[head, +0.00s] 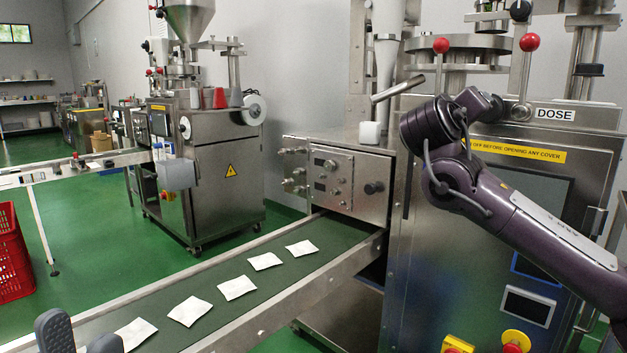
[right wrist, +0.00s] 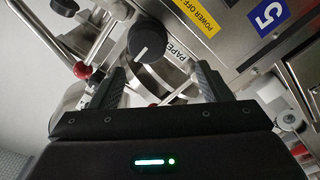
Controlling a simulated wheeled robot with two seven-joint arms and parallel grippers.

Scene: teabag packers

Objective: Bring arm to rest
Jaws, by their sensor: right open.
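My right arm (head: 500,195) comes in from the right in the head view, raised in front of the steel machine with the DOSE label. Its gripper cannot be made out there. In the right wrist view my right gripper (right wrist: 162,85) is open, with its two dark fingers apart and nothing held. A black knob (right wrist: 147,43) with a white mark shows beyond and between the fingers; I cannot tell how far off it is. My left gripper (head: 79,336) shows only its grey fingertips at the bottom left, apart and empty, near the conveyor's near end.
A green conveyor (head: 219,278) carries several white teabags (head: 238,288) in a row. Red ball-topped levers (head: 530,42) and the DOSE machine (head: 430,255) stand close to my right arm. A red crate (head: 12,255) stands at far left. Green floor (head: 95,220) is open behind the conveyor.

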